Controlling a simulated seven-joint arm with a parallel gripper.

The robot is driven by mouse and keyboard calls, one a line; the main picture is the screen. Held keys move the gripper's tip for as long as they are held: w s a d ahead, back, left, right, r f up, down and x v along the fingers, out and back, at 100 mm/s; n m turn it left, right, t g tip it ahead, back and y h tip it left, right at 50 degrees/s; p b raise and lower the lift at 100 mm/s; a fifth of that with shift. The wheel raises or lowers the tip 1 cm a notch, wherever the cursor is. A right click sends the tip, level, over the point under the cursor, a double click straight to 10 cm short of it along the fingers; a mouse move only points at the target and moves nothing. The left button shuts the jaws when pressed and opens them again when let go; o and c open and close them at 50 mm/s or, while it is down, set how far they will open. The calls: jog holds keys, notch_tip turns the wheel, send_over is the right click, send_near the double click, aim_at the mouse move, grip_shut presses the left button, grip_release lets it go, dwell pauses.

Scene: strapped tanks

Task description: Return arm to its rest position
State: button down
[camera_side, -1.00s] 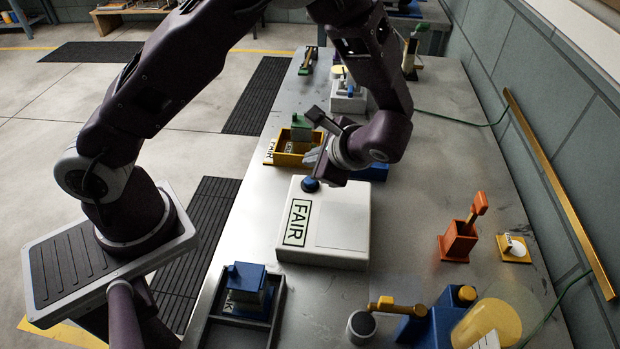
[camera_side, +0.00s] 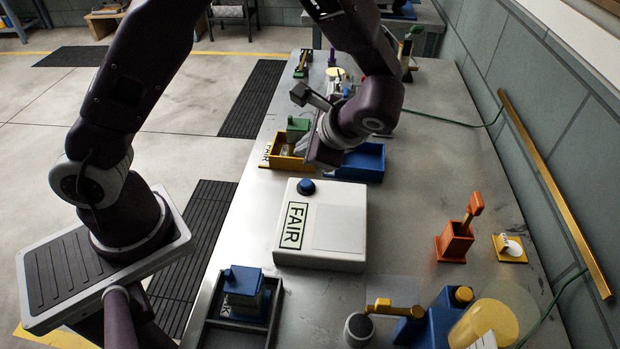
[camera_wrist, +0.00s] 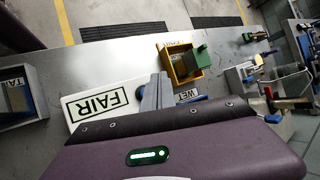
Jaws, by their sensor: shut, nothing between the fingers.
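My gripper (camera_side: 314,158) is shut and empty. In the side view it hangs above the table, near the yellow tray (camera_side: 283,162) and the blue tray (camera_side: 362,164), apart from the white box. The wrist view shows its grey fingers (camera_wrist: 155,92) together, with my purple wrist housing filling the lower part. The white box (camera_side: 339,232) has a FAIR label and a round blue button (camera_side: 306,187) at its far left corner. In the wrist view the white box (camera_wrist: 130,90) lies to the left of the fingers, and its button is not clearly visible.
A dark tray (camera_side: 204,334) with a blue-topped block (camera_side: 245,281) is at the near left. An orange holder (camera_side: 455,243) and a yellow plate (camera_side: 511,249) are on the right. A blue stand (camera_side: 434,322) with a yellow disc is at the near right.

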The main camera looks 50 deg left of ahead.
jog(key=s+d+r+n+t+h, duration=0.2)
jog(key=s+r+n+t+h, duration=0.3)
jog(key=s+r, duration=1)
jog(key=s+n+h, duration=0.2)
jog(key=n+h, duration=0.1)
jog(key=n, duration=0.1)
jog(key=shift+s+r, duration=0.4)
